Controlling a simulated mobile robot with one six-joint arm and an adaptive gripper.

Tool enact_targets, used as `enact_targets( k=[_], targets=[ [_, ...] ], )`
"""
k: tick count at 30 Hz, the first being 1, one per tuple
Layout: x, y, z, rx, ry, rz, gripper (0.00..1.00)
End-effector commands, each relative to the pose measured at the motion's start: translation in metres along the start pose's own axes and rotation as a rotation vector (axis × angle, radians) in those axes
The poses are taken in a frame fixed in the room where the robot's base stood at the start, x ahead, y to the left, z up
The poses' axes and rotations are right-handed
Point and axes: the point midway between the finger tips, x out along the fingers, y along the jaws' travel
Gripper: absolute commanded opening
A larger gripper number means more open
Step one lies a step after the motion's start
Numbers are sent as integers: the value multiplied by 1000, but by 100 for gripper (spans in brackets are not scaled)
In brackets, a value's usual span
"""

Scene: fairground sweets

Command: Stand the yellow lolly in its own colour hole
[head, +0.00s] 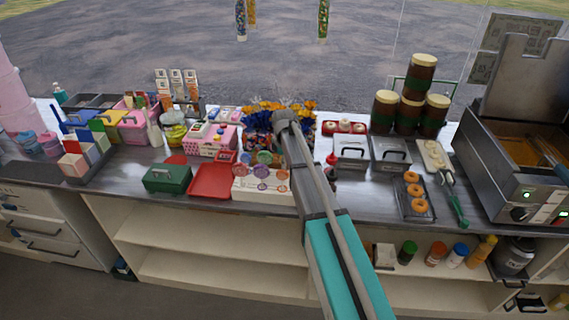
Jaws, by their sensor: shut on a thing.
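A white lolly stand (258,195) is on the steel counter, left of my arm. Several round lollies in red, green, orange and purple tones show on it. At this size I cannot make out the separate holes or their colours. I cannot pick out the yellow lolly. My arm reaches forward over the counter, and its dark far end is in front of the bright wrapped sweets behind the stand. My gripper's fingers, and anything between them, are hidden by the arm.
A red tray (211,181) and a green box (166,178) stand left of the lolly stand. A pink box (211,139) is behind. Right of my arm are lidded steel tubs (391,150), a doughnut rack (415,211), stacked dark jars (418,80) and a fryer (508,175).

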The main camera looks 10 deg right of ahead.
Motion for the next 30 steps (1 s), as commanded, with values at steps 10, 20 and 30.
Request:
enact_targets(
  k=[10,20,30],
  targets=[
    [0,0,0,0,0,0,34],
    [0,0,0,0,0,0,61],
    [0,0,0,-1,0,0,100]
  ],
)
